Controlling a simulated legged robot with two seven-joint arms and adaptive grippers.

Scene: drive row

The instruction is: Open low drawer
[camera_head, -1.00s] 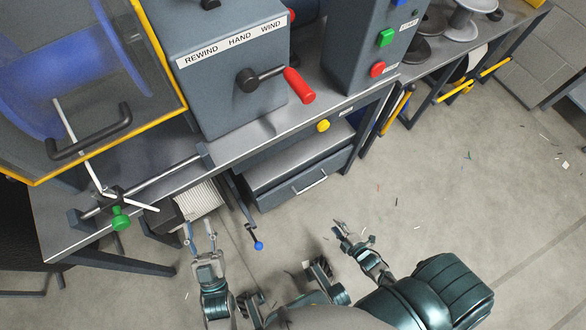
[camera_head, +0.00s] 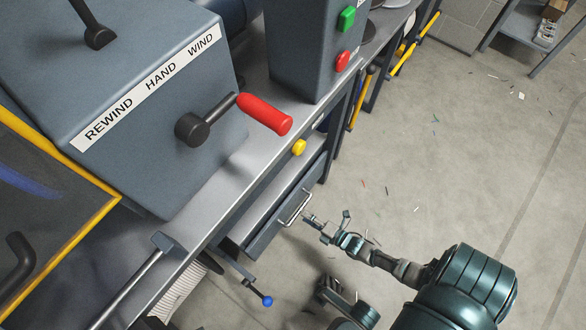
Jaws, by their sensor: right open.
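The low drawer (camera_head: 268,233) is a dark grey front under the workbench, with a pale metal bar handle (camera_head: 295,207). It looks closed. My right gripper (camera_head: 327,216) is open and empty, just right of the handle, with one finger close to the handle's lower right side. I cannot tell whether that finger touches it.
A grey box with a red-handled crank (camera_head: 264,114) stands on the bench above. A yellow knob (camera_head: 299,147) sits on the bench edge. A lever with a blue ball (camera_head: 267,300) sticks out below left of the drawer. The floor to the right is mostly clear, with small scraps.

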